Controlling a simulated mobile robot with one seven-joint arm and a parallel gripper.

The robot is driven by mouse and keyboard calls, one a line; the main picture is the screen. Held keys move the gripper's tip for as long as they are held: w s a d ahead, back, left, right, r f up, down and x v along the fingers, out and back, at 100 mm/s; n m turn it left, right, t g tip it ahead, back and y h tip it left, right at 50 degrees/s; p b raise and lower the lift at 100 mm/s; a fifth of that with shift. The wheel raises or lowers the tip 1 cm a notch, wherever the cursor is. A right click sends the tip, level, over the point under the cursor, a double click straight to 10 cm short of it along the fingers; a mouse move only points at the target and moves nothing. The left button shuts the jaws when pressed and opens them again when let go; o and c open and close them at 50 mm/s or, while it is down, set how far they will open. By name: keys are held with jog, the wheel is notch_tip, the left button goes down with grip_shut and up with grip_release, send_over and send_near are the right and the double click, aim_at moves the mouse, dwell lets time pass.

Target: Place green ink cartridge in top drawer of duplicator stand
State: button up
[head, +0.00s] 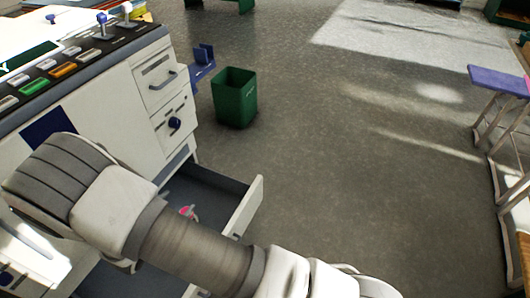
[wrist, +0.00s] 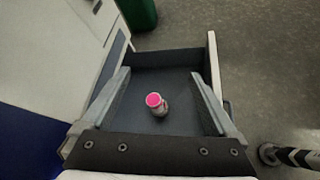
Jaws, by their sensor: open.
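A drawer (head: 240,210) is pulled open low on the white duplicator stand (head: 135,105); it also shows in the wrist view (wrist: 213,65). Inside it is a small greyish cylinder with a bright pink end (wrist: 155,101), its pink end facing my wrist camera. A bit of it shows pink in the head view (head: 187,211). No green cartridge is visible. My gripper (wrist: 160,73) is open, its fingers apart on either side of the cylinder in the picture, not visibly touching it. In the head view my arm hides the gripper and part of the drawer.
A green bin (head: 235,97) stands on the floor beyond the stand, with a blue object (head: 203,62) beside it. A purple-topped stool (head: 498,80) is at the right. The grey floor between is clear. The stand's top carries colored buttons (head: 62,70) and levers.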

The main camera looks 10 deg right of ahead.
jog(key=s+d+r+m+g+h, duration=0.2)
jog(key=d+r+m+g, duration=0.5)
jog(key=d+r+m, duration=1)
jog(key=s+d+r+m+y, duration=0.3)
jog(key=s+d+r+m, duration=0.2)
jog(key=s+r, duration=0.3)
jog(key=s+d+r+m+t+y, duration=0.1)
jog(key=s+d+r+m+y, duration=0.3)
jog(key=s+r, duration=0.4)
jog(key=shift+s+d+m, duration=0.5)
jog(key=shift+s+d, duration=0.15)
jog(key=shift+d, duration=0.1)
jog(key=shift+r, duration=0.15)
notch_tip(320, 180, up, 24)
jog(key=p, duration=2.4)
